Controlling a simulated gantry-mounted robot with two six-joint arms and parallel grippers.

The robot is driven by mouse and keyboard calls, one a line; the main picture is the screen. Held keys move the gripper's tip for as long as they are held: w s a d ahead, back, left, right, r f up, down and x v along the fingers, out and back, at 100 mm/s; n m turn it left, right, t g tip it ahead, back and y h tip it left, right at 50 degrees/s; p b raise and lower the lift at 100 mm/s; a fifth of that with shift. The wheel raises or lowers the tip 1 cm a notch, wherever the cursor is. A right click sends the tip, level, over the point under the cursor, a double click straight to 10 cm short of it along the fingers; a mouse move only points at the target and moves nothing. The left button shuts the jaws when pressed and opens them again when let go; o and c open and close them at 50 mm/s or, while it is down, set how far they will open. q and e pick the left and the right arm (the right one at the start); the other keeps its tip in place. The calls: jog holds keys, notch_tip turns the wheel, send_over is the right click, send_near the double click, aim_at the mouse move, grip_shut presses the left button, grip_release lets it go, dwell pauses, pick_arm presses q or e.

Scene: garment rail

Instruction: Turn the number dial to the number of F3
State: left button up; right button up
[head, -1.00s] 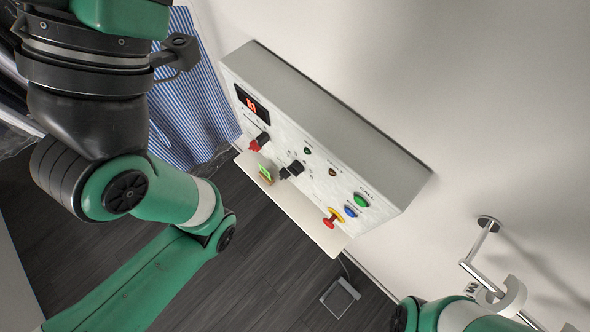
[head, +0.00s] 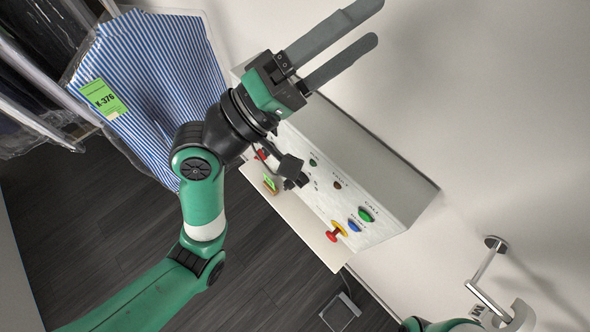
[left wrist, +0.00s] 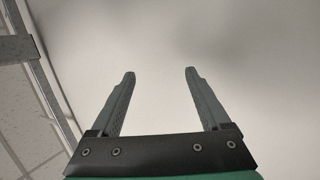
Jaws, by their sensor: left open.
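The control box (head: 370,165) is mounted on the wall and looks tilted in the head view. A black knob (head: 299,182) shows on its front, partly hidden by my left wrist; it is probably the number dial, but its number is unreadable. A red knob (head: 262,154) is partly covered beside my arm. The red display is hidden behind my left arm. My left gripper (head: 376,22) is open and empty above the box, fingers pointing to the upper right, away from the knobs. In the left wrist view the open fingers (left wrist: 160,73) face bare wall.
Green, blue and red-yellow buttons (head: 337,231) sit along the box front, above a white ledge (head: 300,225) with a small green-faced item (head: 270,184). A striped garment (head: 150,70) with green K-376 tag (head: 103,98) hangs left. A wall bracket (head: 484,270) stands right.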

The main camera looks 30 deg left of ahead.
pick_arm(q)
notch_tip(320, 180, down, 13)
jog(key=w+a+n+g, duration=0.2)
jog(key=n, duration=0.5)
jog(key=n+y, duration=0.2)
jog(key=n, duration=0.4)
send_over(300, 180)
jog(key=d, duration=0.2)
notch_tip(300, 180, down, 10)
jog(key=s+a+f+n+y+b, duration=0.15)
jog(key=s+f+n, duration=0.25)
jog(key=f, duration=0.4)
jog(key=s+a+f+n+y, duration=0.3)
jog(key=s+f+n, duration=0.1)
jog(key=f, duration=0.5)
jog(key=s+a+f+n+y, duration=0.2)
jog(key=s+f+n, duration=0.3)
jog(key=f, duration=0.3)
jog(key=b+x, duration=0.1)
jog(key=x, duration=1.1)
jog(key=shift+w+a+r+t, duration=0.2)
jog(key=shift+a+r+t, duration=0.2)
jog(key=shift+r, duration=0.1)
grip_shut()
